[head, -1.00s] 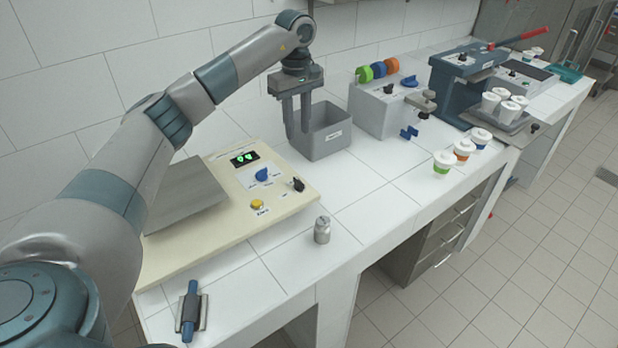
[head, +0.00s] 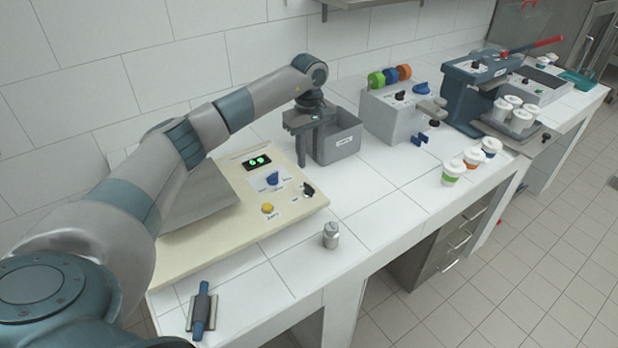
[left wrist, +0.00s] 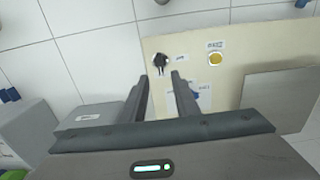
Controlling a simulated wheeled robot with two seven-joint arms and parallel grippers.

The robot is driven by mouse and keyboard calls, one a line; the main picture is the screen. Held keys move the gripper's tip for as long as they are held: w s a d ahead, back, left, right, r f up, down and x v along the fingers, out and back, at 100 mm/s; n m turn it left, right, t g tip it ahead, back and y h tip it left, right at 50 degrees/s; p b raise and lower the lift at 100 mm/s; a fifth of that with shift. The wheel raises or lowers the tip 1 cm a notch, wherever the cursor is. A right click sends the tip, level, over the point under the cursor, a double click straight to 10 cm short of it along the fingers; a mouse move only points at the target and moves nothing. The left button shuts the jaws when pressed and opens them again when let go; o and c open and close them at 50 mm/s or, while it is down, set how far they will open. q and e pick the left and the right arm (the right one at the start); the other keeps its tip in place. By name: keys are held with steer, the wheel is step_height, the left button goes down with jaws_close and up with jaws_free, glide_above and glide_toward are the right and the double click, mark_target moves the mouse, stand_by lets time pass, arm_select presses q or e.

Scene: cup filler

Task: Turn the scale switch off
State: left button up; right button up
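The scale (head: 240,240) is a beige panel with a grey plate, at the left of the counter in the head view. Its display (head: 257,162) is lit green. The black scale switch (head: 308,190) sits near the panel's right edge; it also shows in the left wrist view (left wrist: 160,60). A blue knob (head: 272,178) and a yellow button (head: 267,208) are nearby. My left gripper (head: 310,158) is above the panel's right back edge, its fingers apart and empty. In the left wrist view its fingertips (left wrist: 161,77) point toward the switch, which shows just beyond the gap. My right gripper is not in view.
A grey bin (head: 340,143) stands close behind my left gripper. A small metal weight (head: 330,236) stands in front of the panel. A blue-handled tool (head: 202,310) lies at the front left. A grey machine with coloured rings (head: 395,115) and lidded cups (head: 453,172) stand to the right.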

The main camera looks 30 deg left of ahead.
mark_target(309, 185)
arm_select(q)
step_height(309, 185, down, 8)
steer(key=p, duration=0.3)
steer(key=shift+f, duration=0.25)
steer(key=shift+f+p, duration=0.35)
steer(key=shift+f, duration=0.55)
jaws_close()
